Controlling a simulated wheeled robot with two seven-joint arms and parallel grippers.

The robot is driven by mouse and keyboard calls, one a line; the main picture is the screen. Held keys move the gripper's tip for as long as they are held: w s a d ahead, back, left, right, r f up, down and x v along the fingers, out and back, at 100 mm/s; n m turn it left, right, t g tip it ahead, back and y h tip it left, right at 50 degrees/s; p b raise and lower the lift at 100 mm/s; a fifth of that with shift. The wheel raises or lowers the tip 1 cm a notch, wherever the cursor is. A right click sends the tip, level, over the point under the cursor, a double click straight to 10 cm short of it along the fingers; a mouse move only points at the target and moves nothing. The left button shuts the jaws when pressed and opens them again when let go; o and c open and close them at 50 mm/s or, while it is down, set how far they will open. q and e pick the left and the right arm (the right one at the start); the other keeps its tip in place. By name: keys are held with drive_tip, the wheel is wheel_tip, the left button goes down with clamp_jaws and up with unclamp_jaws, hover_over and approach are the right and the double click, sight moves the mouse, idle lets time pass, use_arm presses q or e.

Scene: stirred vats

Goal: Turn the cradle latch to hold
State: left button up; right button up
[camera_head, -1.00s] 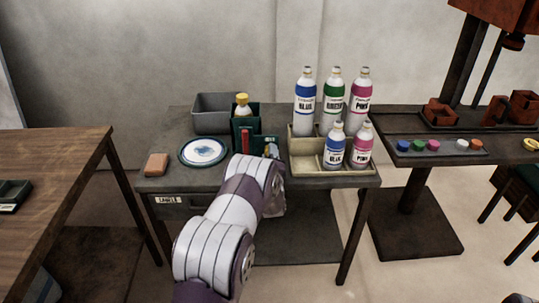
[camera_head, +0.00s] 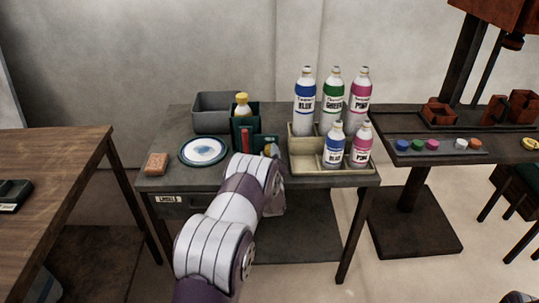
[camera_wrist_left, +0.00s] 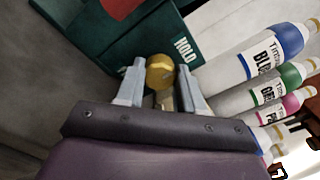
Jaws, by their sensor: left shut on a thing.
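The dark green cradle (camera_head: 244,142) stands on the grey bench and holds a bottle with a yellow cap (camera_head: 242,99). In the left wrist view its green face (camera_wrist_left: 130,45) bears the word HOLD (camera_wrist_left: 182,48). The latch shows there as a round brass-yellow knob (camera_wrist_left: 159,72), just beside that word. My left gripper (camera_wrist_left: 161,82) is shut on the latch, one finger on each side of the knob. In the head view my left arm hides most of the gripper.
A tan tray (camera_head: 306,165) with several labelled bottles stands right of the cradle. A grey bin (camera_head: 213,112) stands behind, and a blue-and-white plate (camera_head: 204,150) and an orange-brown block (camera_head: 156,164) lie to the left.

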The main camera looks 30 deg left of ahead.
use_arm(q)
drive_tip(key=shift+f, duration=0.2)
drive_tip(key=o, duration=1)
drive_tip(key=shift+r, duration=0.1)
drive_tip(key=shift+o, duration=0.2)
drive_tip(key=p+v, duration=0.1)
drive_tip(key=v, duration=1.2)
drive_tip(key=shift+a, duration=0.1)
